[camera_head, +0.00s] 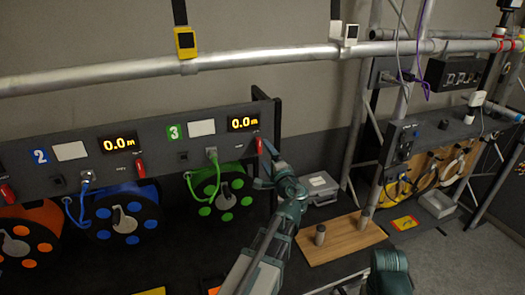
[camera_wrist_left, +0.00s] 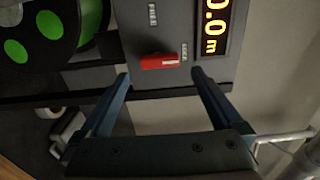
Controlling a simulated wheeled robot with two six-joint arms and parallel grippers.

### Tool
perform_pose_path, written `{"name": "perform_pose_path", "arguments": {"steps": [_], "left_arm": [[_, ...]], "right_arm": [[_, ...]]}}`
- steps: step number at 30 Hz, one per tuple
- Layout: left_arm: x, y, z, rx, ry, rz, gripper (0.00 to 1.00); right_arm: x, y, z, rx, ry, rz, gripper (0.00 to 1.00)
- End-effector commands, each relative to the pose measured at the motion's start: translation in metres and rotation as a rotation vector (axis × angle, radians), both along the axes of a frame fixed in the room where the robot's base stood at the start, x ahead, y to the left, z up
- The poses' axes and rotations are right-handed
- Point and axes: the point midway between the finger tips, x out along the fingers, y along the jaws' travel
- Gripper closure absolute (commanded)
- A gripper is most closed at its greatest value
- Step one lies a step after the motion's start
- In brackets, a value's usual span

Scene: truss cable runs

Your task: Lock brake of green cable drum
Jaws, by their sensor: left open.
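The green cable drum (camera_head: 247,200) hangs under the panel marked 3, with a green cable (camera_head: 190,180) running up to the panel. In the left wrist view the drum (camera_wrist_left: 50,25) shows at the upper left. Its red brake lever (camera_head: 259,147) is at the panel's right end, below the 0.0 m display (camera_head: 243,121). My left gripper (camera_head: 266,168) is beside this lever. In the left wrist view the red lever (camera_wrist_left: 160,62) lies between and just ahead of the open fingertips (camera_wrist_left: 160,76), which look clear of it.
The blue drum (camera_head: 125,222) and orange drum (camera_head: 35,240) stand to the left, each with a red lever above. A metal truss pipe (camera_head: 120,72) runs above the panel. A grey case (camera_head: 320,187) and a wooden board (camera_head: 340,238) with two pegs lie to the right.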

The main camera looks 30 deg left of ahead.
Motion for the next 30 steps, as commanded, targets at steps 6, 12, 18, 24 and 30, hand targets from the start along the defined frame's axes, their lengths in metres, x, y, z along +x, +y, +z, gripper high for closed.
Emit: {"name": "perform_pose_path", "arguments": {"steps": [6,12,18,24,30], "left_arm": [[-0.033,-0.037,0.000,0.000,0.000,-0.004,0.00],[-0.050,-0.057,0.000,0.000,0.000,-0.001,0.00],[-0.056,-0.064,0.000,0.000,0.000,0.000,0.00],[-0.055,-0.065,0.000,0.000,0.000,0.001,0.00],[-0.055,-0.065,0.000,0.000,0.000,0.000,0.00]], "right_arm": [[0.000,0.000,0.000,0.000,0.000,0.000,0.33],[0.000,0.000,0.000,0.000,0.000,0.000,0.33],[0.000,0.000,0.000,0.000,0.000,0.000,0.33],[0.000,0.000,0.000,0.000,0.000,0.000,0.33],[0.000,0.000,0.000,0.000,0.000,0.000,0.33]]}}
